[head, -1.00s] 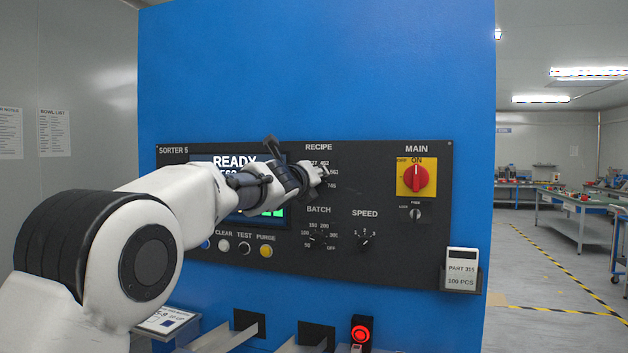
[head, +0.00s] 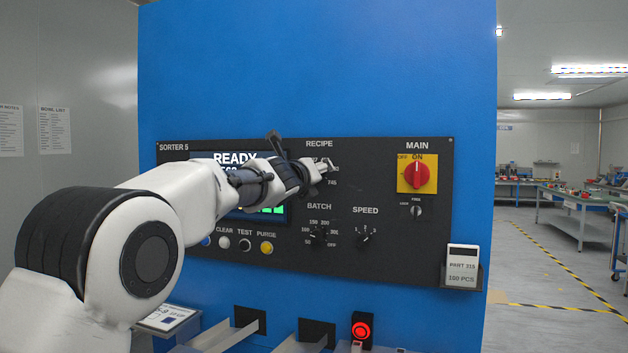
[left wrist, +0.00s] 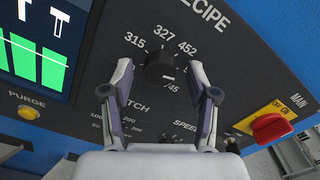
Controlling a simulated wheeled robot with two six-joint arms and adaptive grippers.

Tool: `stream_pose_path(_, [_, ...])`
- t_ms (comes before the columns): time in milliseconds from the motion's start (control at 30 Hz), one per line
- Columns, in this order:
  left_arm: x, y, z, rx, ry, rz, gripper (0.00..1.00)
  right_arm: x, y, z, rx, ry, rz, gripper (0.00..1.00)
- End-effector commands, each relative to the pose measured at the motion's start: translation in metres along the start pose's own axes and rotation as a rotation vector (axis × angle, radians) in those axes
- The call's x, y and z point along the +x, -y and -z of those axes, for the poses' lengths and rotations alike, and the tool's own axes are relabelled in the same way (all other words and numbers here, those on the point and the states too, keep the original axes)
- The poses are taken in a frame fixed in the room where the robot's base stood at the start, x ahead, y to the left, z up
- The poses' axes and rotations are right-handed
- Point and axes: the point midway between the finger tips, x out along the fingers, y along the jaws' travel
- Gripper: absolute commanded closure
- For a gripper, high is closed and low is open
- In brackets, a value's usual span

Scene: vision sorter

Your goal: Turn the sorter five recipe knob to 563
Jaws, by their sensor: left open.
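The recipe knob (left wrist: 160,66) is a black dial on the panel of sorter 5, with the numbers 315, 327, 452 and a partly covered 745 around it in the left wrist view. The 563 mark is hidden there behind a finger. My left gripper (left wrist: 162,85) is open, its two fingers on either side of the knob. I cannot tell whether they touch it. In the head view my left gripper (head: 322,168) covers the knob and some of its numbers. The display (head: 236,160) reads READY and is partly hidden by my arm. My right gripper is not in view.
Below are the batch knob (head: 319,236) and speed knob (head: 365,235). The red main switch (head: 417,175) is at right on a yellow plate. Several buttons, including the yellow purge button (head: 266,247), sit under the display. A card holder (head: 462,268) sticks out at lower right.

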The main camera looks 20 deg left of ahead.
Motion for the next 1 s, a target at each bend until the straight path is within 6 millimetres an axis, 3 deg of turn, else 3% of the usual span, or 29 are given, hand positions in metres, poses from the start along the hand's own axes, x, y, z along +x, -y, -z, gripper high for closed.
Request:
stream_pose_path(267, [0.000, 0.000, 0.000, -0.036, -0.001, 0.000, 0.41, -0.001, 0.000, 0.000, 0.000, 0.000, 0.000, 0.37])
stream_pose_path(567, [0.000, 0.002, -0.003, -0.466, -0.002, -0.002, 0.41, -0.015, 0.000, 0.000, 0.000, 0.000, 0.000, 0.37])
stream_pose_path(633, [0.000, 0.003, -0.005, -0.602, -0.001, -0.002, 0.41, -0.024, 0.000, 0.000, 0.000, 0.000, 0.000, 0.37])
stream_pose_path(800, [0.000, 0.006, -0.011, -1.015, -0.002, -0.006, 0.41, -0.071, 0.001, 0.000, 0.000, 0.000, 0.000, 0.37])
stream_pose_path(1000, [0.000, 0.005, -0.009, -1.447, -0.001, -0.005, 0.41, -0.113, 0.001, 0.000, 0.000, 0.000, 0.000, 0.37])
